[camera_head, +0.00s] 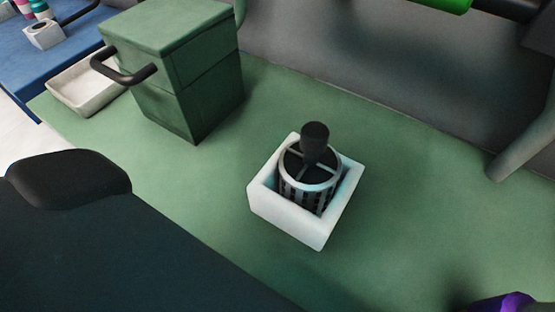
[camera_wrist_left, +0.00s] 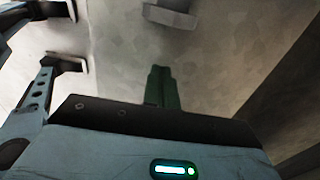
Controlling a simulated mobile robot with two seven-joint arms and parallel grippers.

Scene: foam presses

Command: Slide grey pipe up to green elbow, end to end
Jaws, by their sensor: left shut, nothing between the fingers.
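Neither the grey pipe nor the green elbow can be made out for certain. In the head view a bright green rounded piece (camera_head: 440,4) is cut off by the top edge, beside a dark cylinder. A grey rounded bar (camera_head: 528,145) slants down at the right edge; I cannot tell whether it is the pipe. My right gripper is not in view.
On the green worktop (camera_head: 430,215), a white square holder (camera_head: 283,215) holds a slotted dark cup (camera_head: 309,172) with a black knob. A green drawer box (camera_head: 185,75) with a dark handle stands behind, beside a pale tray (camera_head: 85,92). Something purple (camera_head: 508,302) shows at the bottom right.

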